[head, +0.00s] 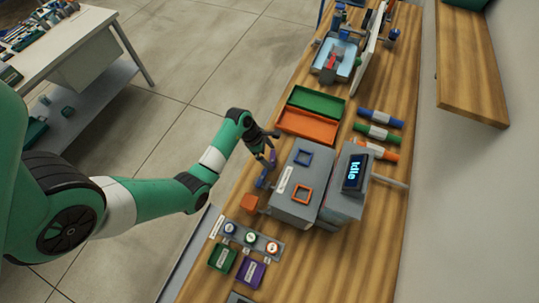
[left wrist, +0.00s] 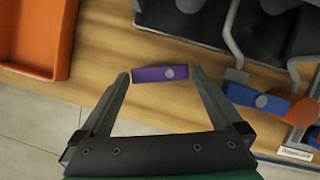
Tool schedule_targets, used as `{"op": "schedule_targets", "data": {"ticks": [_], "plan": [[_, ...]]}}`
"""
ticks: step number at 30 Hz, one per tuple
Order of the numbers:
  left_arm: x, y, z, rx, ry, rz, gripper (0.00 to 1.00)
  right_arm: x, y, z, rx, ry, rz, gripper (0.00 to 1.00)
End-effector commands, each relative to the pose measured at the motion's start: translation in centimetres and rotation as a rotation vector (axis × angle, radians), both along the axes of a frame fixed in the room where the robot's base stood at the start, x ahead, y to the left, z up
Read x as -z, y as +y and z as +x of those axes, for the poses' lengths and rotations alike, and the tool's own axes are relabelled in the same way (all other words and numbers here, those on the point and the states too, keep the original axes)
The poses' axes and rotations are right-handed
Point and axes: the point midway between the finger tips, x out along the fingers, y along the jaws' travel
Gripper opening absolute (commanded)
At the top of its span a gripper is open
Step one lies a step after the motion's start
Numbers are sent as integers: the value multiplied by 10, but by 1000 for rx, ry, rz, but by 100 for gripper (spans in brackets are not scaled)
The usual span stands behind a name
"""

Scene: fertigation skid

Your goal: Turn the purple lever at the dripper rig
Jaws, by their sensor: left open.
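The purple lever (left wrist: 160,74) lies crosswise between the two fingertips of my left gripper (left wrist: 159,77) in the left wrist view, with a pale round spot near its right part. The fingers stand open at its two ends, with a small gap showing at the left; contact at the right I cannot tell. In the head view my left gripper (head: 266,157) is at the left side of the grey dripper rig (head: 301,190) and partly hides the purple lever (head: 273,158). My right gripper is not in view.
A blue lever (left wrist: 258,101) sits just right of the right finger, with an orange part (left wrist: 302,110) beyond it. Green (head: 318,101) and orange (head: 306,124) trays lie behind the rig. A display (head: 353,173) reads "Idle". Buttons (head: 250,238) and small bins (head: 222,258) are in front.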

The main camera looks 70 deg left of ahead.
Motion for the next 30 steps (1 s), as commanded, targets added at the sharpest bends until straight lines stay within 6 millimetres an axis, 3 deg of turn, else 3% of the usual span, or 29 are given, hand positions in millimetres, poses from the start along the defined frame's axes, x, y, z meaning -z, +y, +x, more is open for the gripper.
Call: {"op": "schedule_targets", "data": {"ticks": [3, 14, 17, 22, 30], "plan": [[-1, 0, 0, 0, 0, 0, 100, 0, 0, 0, 0, 0, 0, 50], [-1, 0, 0, 0, -1, -1, 37, 0, 0, 0, 0, 0, 0, 50], [-2, 0, 0, 15, 1, -1, 37, -2, 0, 0, 0, 0, 0, 50], [-4, 1, 4, 175, 2, -3, 37, -13, 0, 0, 0, 0, 0, 50], [-1, 0, 7, 369, -2, -2, 37, -13, 0, 0, 0, 0, 0, 50]]}}
